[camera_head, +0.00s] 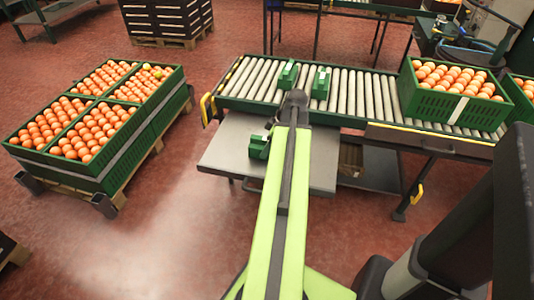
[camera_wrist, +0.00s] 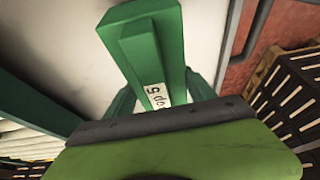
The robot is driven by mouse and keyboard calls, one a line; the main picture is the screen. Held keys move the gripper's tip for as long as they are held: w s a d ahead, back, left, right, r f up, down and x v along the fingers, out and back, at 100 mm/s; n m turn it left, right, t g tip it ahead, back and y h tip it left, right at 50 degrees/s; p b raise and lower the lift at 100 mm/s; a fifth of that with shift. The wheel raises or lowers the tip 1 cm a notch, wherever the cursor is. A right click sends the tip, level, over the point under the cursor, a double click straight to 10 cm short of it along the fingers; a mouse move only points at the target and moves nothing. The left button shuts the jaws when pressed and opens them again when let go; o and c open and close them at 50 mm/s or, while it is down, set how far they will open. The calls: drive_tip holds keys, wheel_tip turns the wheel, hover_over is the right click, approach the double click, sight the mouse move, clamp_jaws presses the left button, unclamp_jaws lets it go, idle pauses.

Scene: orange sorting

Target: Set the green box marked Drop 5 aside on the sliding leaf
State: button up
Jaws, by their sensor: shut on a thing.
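The green box marked Drop 5 (camera_wrist: 152,60) fills the upper middle of the wrist view, its white label showing upside down and partly cut off by my gripper's edge. My gripper (camera_wrist: 160,98) is shut on it, with green fingers at both sides. In the head view the green box (camera_head: 258,148) shows just left of my arm, over the grey sliding leaf (camera_head: 222,150). My arm hides most of my gripper there. Whether the box touches the leaf or hangs just above it, I cannot tell.
Two small green boxes (camera_head: 288,76) (camera_head: 321,83) stand on the roller conveyor (camera_head: 373,97) behind the leaf. Green crates of oranges (camera_head: 447,105) stand on its right end. A pallet of orange crates (camera_head: 145,140) stands at left. The leaf is bare around the held box.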

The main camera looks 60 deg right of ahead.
drive_tip(key=shift+f, duration=0.5)
drive_tip(key=o, duration=1.7)
drive_tip(key=shift+s+r+p, duration=0.1)
drive_tip(key=shift+r+p, duration=0.4)
drive_tip(key=shift+p, duration=0.05)
drive_tip(key=p+v, duration=1)
drive_tip(key=v, duration=0.1)
drive_tip(key=shift+r+p, duration=0.25)
drive_tip(key=shift+p, duration=0.05)
drive_tip(key=shift+f, duration=0.1)
